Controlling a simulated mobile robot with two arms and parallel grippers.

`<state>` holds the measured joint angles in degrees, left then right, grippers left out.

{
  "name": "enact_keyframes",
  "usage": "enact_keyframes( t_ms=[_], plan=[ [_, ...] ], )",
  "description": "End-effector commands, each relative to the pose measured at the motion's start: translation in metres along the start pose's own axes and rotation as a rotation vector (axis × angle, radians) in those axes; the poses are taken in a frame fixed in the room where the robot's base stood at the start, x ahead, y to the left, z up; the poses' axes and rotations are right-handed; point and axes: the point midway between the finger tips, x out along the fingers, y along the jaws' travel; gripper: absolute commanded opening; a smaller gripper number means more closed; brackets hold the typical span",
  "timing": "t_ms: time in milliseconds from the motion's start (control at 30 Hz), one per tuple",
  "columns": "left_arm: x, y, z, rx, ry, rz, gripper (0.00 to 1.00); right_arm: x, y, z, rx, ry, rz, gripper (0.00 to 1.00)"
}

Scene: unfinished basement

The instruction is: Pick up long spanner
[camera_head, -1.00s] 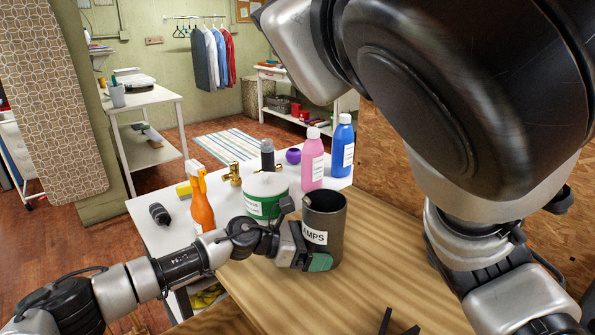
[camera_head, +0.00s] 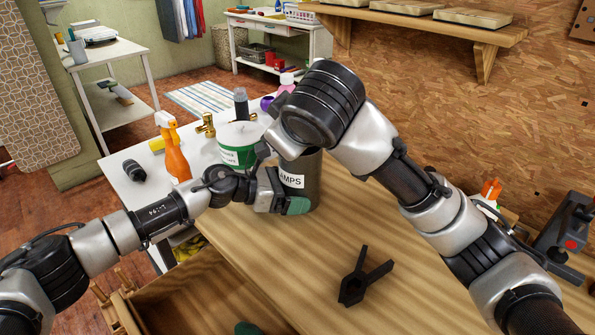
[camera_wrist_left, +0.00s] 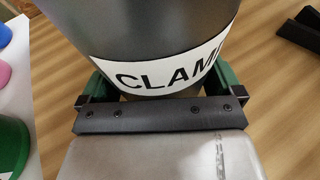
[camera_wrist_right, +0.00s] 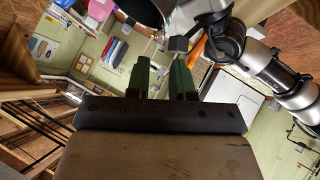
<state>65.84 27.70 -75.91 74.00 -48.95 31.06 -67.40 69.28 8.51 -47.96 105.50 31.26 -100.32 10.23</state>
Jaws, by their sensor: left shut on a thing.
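My left gripper (camera_head: 278,192) is shut on the dark grey can (camera_head: 308,177), whose white label reads CLAMPS in the left wrist view (camera_wrist_left: 165,35). Its green fingers (camera_wrist_left: 165,85) sit on either side of the can, which stands upright on the wooden worktop. I cannot make out a long spanner. A black forked tool (camera_head: 362,277) lies on the worktop.
A green-and-white tub (camera_head: 238,145), an orange spray bottle (camera_head: 174,155) and other bottles stand on the white table beyond. An open wooden drawer (camera_head: 195,300) is at the front. A black tool with a red spot (camera_head: 571,243) stands at right. The worktop's middle is mostly clear.

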Motion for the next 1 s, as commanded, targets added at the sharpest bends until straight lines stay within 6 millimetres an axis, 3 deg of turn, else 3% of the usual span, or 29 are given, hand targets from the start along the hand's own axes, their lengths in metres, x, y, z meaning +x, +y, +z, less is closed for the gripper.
enact_keyframes(
  t_ms=[167,433,733,900,1000],
  plan=[
    [0.0,0.0,0.0,0.0,0.0,0.001,0.81,0.013,0.0,0.002,0.001,-0.001,0.002,0.22],
    [0.0,0.0,0.0,0.0,0.0,0.001,0.81,0.051,0.001,0.006,0.002,-0.002,0.001,0.22],
    [0.0,0.0,0.0,0.0,0.0,0.001,0.81,0.056,0.0,0.006,0.001,0.001,0.002,0.22],
    [0.0,0.0,0.0,0.0,0.0,0.001,0.81,0.056,0.0,0.006,0.001,0.001,0.002,0.0],
    [0.0,0.0,0.0,0.0,0.0,0.001,0.81,0.056,0.0,0.005,0.001,0.001,0.002,0.0]
  ],
)
